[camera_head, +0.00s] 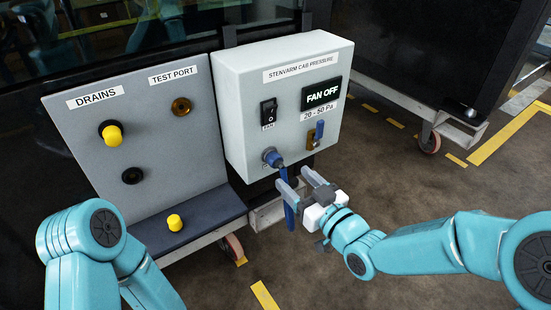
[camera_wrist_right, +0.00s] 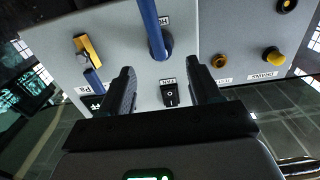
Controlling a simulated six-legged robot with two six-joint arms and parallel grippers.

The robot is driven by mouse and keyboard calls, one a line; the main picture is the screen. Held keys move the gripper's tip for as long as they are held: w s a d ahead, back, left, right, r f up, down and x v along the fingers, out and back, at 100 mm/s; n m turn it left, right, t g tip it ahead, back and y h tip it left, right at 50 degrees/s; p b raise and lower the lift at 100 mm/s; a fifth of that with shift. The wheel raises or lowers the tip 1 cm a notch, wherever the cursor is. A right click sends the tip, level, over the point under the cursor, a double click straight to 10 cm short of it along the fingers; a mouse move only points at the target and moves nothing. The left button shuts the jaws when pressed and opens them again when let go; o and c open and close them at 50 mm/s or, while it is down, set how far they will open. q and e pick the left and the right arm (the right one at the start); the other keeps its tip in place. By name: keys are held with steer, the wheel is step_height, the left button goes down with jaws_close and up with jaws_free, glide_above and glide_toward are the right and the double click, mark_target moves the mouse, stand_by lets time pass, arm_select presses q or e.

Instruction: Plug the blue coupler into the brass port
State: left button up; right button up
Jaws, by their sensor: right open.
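The blue coupler (camera_head: 272,157) sits at a fitting low on the front of the grey control box, with a blue hose (camera_head: 289,216) hanging from it. The wrist view also shows the coupler (camera_wrist_right: 161,46), beyond and roughly between my fingertips. The brass port (camera_head: 181,106) is a round fitting under the TEST PORT label on the grey panel to the left; nothing is in it. My right gripper (camera_head: 296,180) is open just in front of and below the coupler, apart from it. One finger partly hides the hose in the head view. My left gripper is out of view.
The panel also has a yellow knob (camera_head: 112,134) and a dark port (camera_head: 132,176). A yellow cap (camera_head: 174,222) lies on the dark ledge (camera_head: 205,216). The control box has a black fan switch (camera_head: 269,111) and a blue-levered brass valve (camera_head: 313,140) near the coupler. Floor at right is clear.

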mark_target(282, 169)
steer(key=p+x, duration=0.1)
steer(key=x, duration=0.1)
steer(key=shift+w+a+r, duration=0.15)
steer(key=shift+w+a, duration=0.1)
steer(key=shift+w, duration=0.05)
steer(key=x, duration=0.1)
steer(key=b+x, duration=0.1)
steer(key=x, duration=0.1)
steer(key=shift+f, duration=0.3)
steer(key=shift+w+a+r+b, duration=0.15)
steer(key=shift+w+a+b, duration=0.2)
steer(key=shift+w, duration=0.1)
steer(key=shift+b, duration=0.5)
steer(key=shift+b, duration=0.45)
